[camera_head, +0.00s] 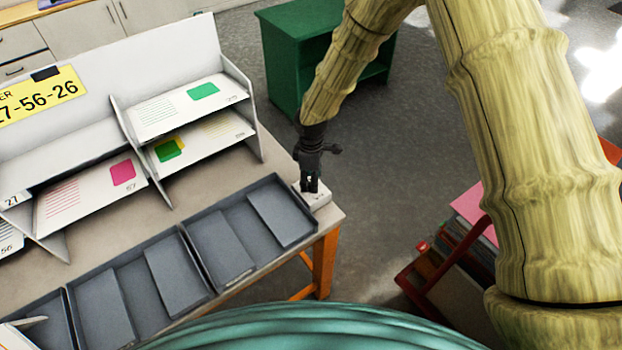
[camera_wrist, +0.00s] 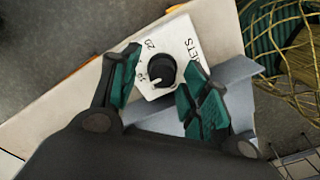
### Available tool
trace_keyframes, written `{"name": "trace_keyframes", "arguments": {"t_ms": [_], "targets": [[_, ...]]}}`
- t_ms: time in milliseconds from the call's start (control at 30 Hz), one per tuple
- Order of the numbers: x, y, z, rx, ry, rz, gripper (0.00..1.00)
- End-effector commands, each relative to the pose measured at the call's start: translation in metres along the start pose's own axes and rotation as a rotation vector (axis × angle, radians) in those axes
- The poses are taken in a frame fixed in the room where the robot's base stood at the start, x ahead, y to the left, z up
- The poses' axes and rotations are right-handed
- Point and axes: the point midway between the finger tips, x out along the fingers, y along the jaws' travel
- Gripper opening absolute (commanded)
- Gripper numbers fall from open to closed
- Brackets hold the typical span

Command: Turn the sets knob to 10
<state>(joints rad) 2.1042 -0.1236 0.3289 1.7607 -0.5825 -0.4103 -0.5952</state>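The sets knob (camera_wrist: 161,70) is a round black dial on a white box (camera_wrist: 181,45) in the wrist view. The letters "ETS" show on the box's right side, and a "20" mark sits above left of the knob. A pale mark shows at the knob's lower-left edge; I cannot tell the exact setting. My gripper (camera_wrist: 165,82) is open, with one green-padded finger left of the knob and one at its lower right. In the head view my gripper (camera_head: 311,186) points down over the white box (camera_head: 320,197) at the table corner and hides the knob.
Grey trays (camera_head: 285,182) with flat grey pieces line the table beside the box. A white shelf rack (camera_head: 212,62) with printed cards stands behind. A green cabinet (camera_head: 285,65) stands on the floor beyond. Right of the table corner is open floor (camera_head: 400,170).

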Motion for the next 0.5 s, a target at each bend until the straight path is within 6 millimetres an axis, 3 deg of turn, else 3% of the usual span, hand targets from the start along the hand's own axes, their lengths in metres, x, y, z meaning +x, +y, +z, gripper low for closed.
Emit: {"name": "trace_keyframes", "arguments": {"t_ms": [300,500], "targets": [[0.000,-0.002,0.000,-0.001,-0.001,-0.003,0.48],[-0.019,-0.002,0.000,-0.002,0.000,-0.002,0.48]]}}
